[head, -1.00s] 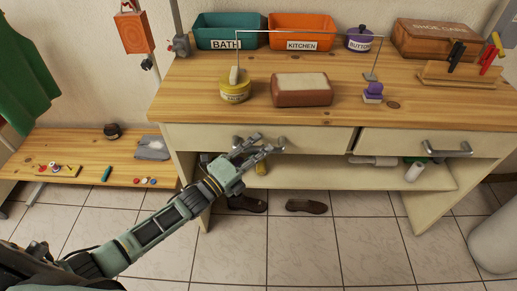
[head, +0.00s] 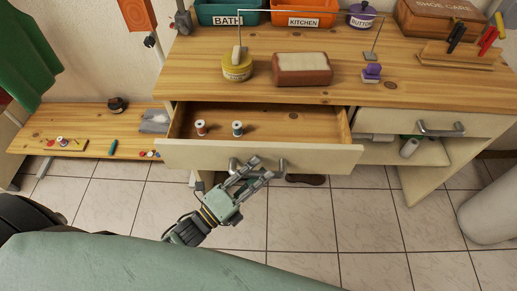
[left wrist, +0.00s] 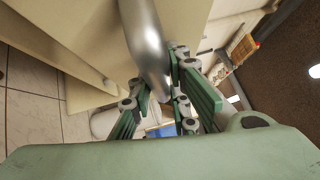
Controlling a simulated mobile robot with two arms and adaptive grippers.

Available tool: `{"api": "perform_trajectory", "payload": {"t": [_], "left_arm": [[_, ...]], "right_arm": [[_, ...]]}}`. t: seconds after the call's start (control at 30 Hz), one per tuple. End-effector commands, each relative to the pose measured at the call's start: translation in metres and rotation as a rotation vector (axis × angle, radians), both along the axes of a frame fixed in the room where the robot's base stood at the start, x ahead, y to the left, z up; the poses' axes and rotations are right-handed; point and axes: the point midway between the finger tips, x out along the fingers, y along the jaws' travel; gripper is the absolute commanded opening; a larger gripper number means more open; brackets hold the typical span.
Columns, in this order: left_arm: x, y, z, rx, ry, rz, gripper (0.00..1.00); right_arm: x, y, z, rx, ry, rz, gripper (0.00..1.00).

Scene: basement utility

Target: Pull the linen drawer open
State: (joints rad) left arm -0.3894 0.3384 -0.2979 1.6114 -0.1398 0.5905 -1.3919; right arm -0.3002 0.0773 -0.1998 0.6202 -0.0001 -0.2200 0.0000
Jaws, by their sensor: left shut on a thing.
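The left drawer (head: 200,158) of the wooden-topped bench stands pulled out, its inside showing from above. In the left wrist view the handle (left wrist: 147,40) runs down between the fingers of my left gripper (left wrist: 160,88). No label shows on the drawer front. My right gripper is not in view.
The right drawer (head: 390,122) is closed. A low wooden bench (head: 85,142) is at left. Tiled floor (head: 310,215) lies clear in front.

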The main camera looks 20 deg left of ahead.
Motion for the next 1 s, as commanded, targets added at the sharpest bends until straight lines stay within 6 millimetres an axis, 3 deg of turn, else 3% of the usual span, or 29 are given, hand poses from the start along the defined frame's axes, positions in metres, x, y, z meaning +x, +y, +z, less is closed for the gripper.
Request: {"api": "perform_trajectory", "payload": {"t": [0.1, 0.3, 0.8, 0.83, 1.0], "left_arm": [[-0.021, -0.005, -0.001, 0.005, 0.005, 0.002, 0.0], [-0.04, -0.011, -0.002, 0.006, 0.003, 0.001, 0.0], [-0.047, -0.013, -0.003, 0.008, 0.004, 0.002, 0.0], [-0.047, -0.012, -0.003, 0.008, 0.004, 0.002, 0.17], [-0.047, -0.013, -0.002, 0.006, 0.002, 0.001, 0.32]], "right_arm": [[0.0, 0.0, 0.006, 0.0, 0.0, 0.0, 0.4], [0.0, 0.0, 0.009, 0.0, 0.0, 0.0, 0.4], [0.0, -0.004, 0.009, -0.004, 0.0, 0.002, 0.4], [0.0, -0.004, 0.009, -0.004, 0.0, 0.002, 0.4], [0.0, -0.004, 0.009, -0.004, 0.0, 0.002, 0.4]]}}
